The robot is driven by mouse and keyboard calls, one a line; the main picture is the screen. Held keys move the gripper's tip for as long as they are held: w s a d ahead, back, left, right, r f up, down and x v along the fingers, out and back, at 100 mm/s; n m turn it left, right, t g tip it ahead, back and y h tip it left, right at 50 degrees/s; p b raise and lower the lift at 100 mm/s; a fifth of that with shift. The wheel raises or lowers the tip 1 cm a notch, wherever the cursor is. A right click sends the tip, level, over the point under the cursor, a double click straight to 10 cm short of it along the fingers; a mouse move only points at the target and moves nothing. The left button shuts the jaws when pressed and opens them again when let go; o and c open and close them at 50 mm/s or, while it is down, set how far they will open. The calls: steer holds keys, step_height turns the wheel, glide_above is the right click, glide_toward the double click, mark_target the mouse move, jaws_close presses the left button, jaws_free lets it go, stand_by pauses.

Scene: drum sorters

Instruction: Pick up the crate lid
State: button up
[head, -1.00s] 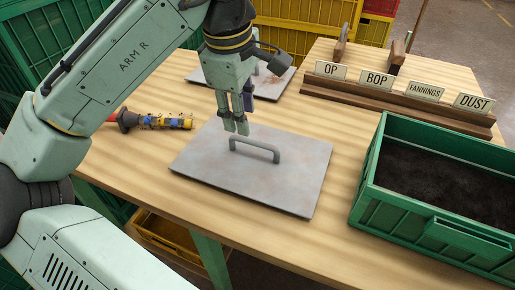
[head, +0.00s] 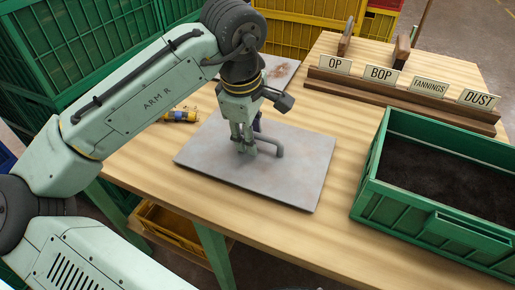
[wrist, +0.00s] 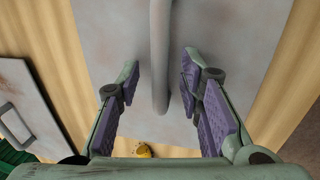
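The crate lid (head: 285,181) is a flat grey metal plate lying on the wooden table, with a raised bar handle (head: 278,147) on top. My gripper (head: 246,146) is down at the left part of the handle and hides some of it. In the wrist view the handle (wrist: 160,55) runs between the two open fingers (wrist: 160,88). Gaps show on both sides of the handle, so the fingers do not grip it. The lid's plate (wrist: 108,25) fills the middle of the wrist view.
A second grey lid (head: 283,74) lies behind, partly hidden by my arm. A green crate of dark material (head: 425,225) stands right. A wooden rack with labels (head: 400,92) is at the back. A yellow-and-dark tool (head: 182,115) lies left of the lid.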

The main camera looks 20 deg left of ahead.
jaws_close()
steer(key=shift+r, duration=0.1)
stand_by(0.5)
